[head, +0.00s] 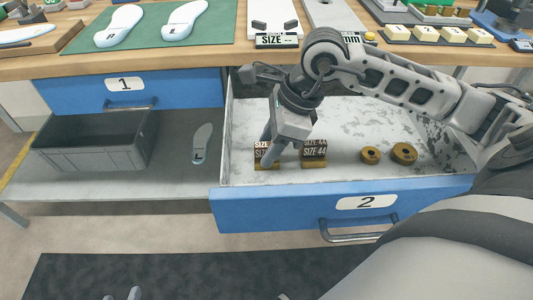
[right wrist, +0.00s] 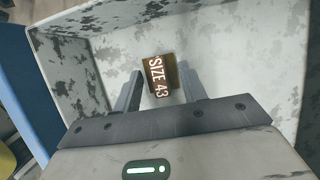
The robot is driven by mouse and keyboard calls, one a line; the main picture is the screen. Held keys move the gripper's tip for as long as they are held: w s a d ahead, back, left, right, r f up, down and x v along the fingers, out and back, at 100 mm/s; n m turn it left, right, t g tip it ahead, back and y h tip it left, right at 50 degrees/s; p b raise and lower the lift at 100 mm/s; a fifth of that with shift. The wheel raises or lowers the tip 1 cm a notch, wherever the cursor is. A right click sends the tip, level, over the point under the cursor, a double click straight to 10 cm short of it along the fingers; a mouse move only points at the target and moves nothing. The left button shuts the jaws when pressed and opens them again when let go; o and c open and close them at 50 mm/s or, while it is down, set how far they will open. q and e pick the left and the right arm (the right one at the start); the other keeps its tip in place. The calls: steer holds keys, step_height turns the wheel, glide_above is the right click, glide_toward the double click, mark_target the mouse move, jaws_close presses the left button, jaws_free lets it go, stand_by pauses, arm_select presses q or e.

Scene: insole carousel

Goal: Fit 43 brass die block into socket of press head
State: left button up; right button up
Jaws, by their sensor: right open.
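The brass die block marked SIZE 43 (right wrist: 158,77) lies on the floor of open drawer 2; in the head view it is partly hidden behind my gripper (head: 262,147). My right gripper (head: 275,154) points down into the drawer at this block. It is open; in the right wrist view its two fingers (right wrist: 160,80) stand on either side of the block, with a gap to the left one. I cannot tell how far down the fingertips reach. A similar block marked SIZE 44 (head: 314,150) stands just right. I cannot make out the press head.
Drawer 2's blue front (head: 285,205) and pale walls surround the blocks. Two brass rings (head: 371,155) (head: 404,153) lie to the right. A grey bin (head: 90,150) and an insole (head: 201,143) lie on the lower shelf at left. The bench (head: 200,63) above carries plates and trays.

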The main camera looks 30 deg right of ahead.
steer(key=shift+c, duration=0.3)
jaws_close()
steer(key=shift+r, duration=0.1)
